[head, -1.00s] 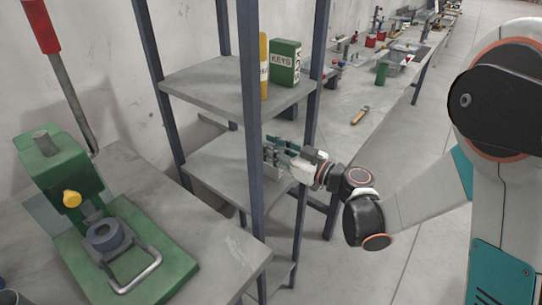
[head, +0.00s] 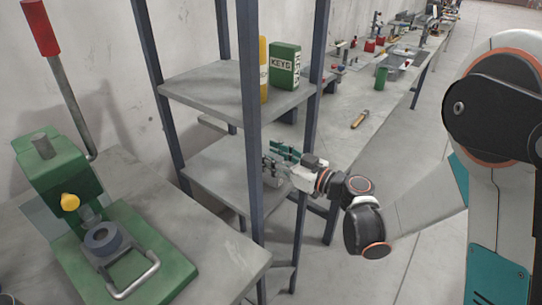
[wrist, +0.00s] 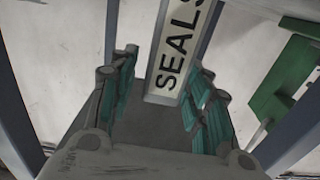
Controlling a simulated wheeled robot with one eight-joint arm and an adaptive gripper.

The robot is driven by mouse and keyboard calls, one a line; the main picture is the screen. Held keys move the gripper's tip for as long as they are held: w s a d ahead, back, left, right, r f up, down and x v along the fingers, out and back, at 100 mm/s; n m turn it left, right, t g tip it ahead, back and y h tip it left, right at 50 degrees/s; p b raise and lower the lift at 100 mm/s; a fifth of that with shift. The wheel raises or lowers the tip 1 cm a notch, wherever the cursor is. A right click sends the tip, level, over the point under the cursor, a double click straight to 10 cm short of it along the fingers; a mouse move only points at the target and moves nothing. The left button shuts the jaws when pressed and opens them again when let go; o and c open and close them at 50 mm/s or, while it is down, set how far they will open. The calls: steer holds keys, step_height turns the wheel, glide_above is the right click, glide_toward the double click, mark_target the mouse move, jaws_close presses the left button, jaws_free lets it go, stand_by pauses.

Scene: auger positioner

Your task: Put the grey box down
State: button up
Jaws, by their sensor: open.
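The grey box shows in the wrist view as a narrow grey body with a white face lettered SEALS (wrist: 178,62). It stands between and just beyond the far ends of my fingers. My gripper (wrist: 165,82) is open, with teal pads on both sides of the box and visible gaps. In the head view my gripper (head: 276,158) reaches over the middle shelf (head: 215,172) of the rack from the right. There the box is mostly hidden by the fingers and the front post, so its contact with the shelf cannot be made out clearly.
The blue-grey rack post (head: 250,130) stands close to my fingers. The upper shelf (head: 205,88) holds a green KEYS box (head: 285,66) and a yellow item (head: 264,70). A green press (head: 60,175) stands on a bench at left. A long workbench (head: 340,125) runs behind.

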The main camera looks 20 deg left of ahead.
steer(key=p+v, duration=0.2)
steer(key=v, duration=0.9)
steer(key=shift+s+d, duration=0.15)
steer(key=shift+d, duration=0.2)
steer(key=s+d+r+m+h, duration=0.2)
steer(key=s+d+m+h, duration=0.4)
steer(key=d, duration=0.6)
steer(key=s+d+r+m+h, duration=0.2)
steer(key=s+d+m+h, duration=0.5)
steer(key=s+d+h, duration=0.3)
steer(key=s+d, duration=0.2)
steer(key=d, duration=0.1)
steer(key=shift+s+r+m+h, duration=0.15)
steer(key=shift+s+m+h, duration=0.1)
steer(key=shift+m+h, duration=0.05)
